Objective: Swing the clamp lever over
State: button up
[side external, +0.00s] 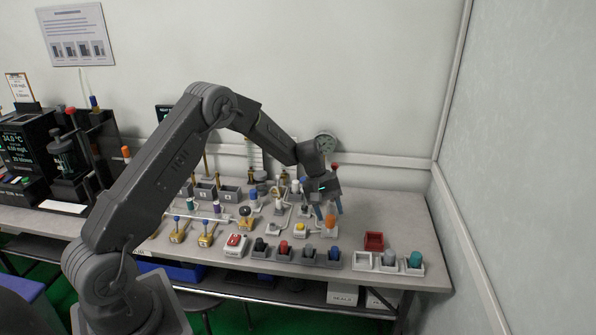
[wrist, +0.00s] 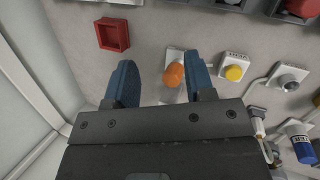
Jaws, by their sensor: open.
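My gripper (side external: 329,211) is at the right part of the bench, pointing down, with its blue fingers apart. In the wrist view my gripper (wrist: 158,76) is open and empty. An orange-tipped part on a pale base plate (wrist: 172,96), which looks like the clamp lever, shows between the fingertips, closer to the right finger. Its orange tip (wrist: 174,75) is seen nearly end-on. The same orange tip (side external: 330,222) shows just below the fingers in the side view. I cannot tell its height gap to the fingers, and no contact shows.
A red tray (wrist: 112,34) lies left of the fingers in the wrist view. A yellow button (wrist: 234,73) and a white-based knob (wrist: 288,78) stand to the right. In the side view a grey rack with a teal knob (side external: 415,259) is at the front right.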

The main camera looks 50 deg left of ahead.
jog(key=f, duration=0.1)
jog(key=f+t+y, duration=0.1)
jog(key=s+f, duration=0.1)
jog(key=shift+d+f+m+t+y, duration=0.3)
jog(key=shift+d+t+y, duration=0.1)
jog(key=v, duration=1.4)
jog(key=s+d+r+m+t+y, duration=0.1)
jog(key=s+d+r+m, duration=0.3)
jog(key=s+d+r, duration=0.4)
jog(key=shift+s+r+m, duration=0.4)
jog(key=shift+s+r, duration=0.7)
jog(key=shift+r, duration=0.3)
jog(key=shift+d, duration=0.1)
jog(key=s+d+r+m, duration=0.1)
jog(key=s+d+m, duration=0.1)
jog(key=s, duration=0.7)
jog(key=s+d+r+m+t+y, duration=0.1)
jog(key=s+m, duration=0.3)
jog(key=s, duration=0.5)
jog(key=shift+d+r+t+y, duration=0.3)
jog(key=shift+d+r, duration=0.3)
jog(key=shift+d, duration=0.3)
